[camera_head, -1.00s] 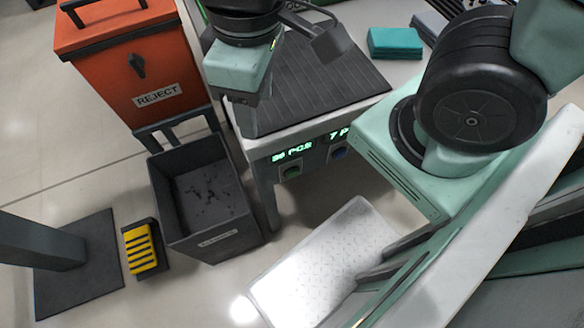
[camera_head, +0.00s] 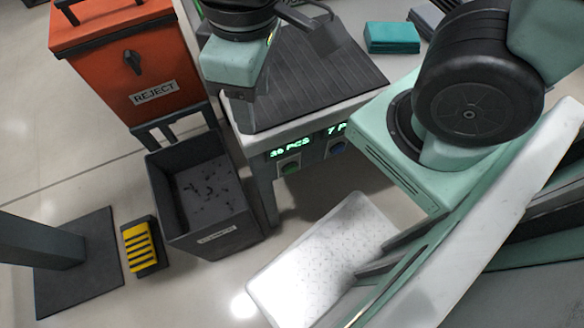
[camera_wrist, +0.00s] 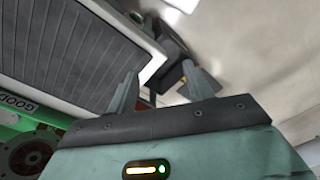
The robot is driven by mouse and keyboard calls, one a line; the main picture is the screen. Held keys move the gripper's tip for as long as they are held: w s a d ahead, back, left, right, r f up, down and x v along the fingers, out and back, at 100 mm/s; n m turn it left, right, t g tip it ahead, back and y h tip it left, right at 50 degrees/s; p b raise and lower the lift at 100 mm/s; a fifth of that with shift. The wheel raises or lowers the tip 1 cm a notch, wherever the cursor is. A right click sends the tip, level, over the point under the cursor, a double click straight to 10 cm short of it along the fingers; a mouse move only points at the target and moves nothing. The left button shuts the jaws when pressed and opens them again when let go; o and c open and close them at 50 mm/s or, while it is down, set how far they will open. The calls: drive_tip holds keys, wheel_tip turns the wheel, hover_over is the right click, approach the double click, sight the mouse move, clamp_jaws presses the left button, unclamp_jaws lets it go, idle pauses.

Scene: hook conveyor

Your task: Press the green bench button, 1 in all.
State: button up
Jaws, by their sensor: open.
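The green bench button (camera_head: 290,168) is on the front face of the bench (camera_head: 262,148), under a lit green display reading about "30 PCS". It looks small and dark green, and nothing covers it in the head view. I cannot make it out in the wrist view. My gripper (camera_wrist: 162,88) is open in the wrist view, with its two fingers apart and nothing between them. In the head view my mint-coloured hand is above the bench's left part, near its front left edge, apart from the button.
A blue button (camera_head: 337,148) sits right of the green one under a second display. A dark open bin (camera_head: 160,185) stands left of the bench, before the orange REJECT box (camera_head: 120,60). A yellow-striped pedal (camera_head: 139,246) and a white plate (camera_head: 320,262) are on the floor.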

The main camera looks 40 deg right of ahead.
clamp_jaws()
idle(1.5)
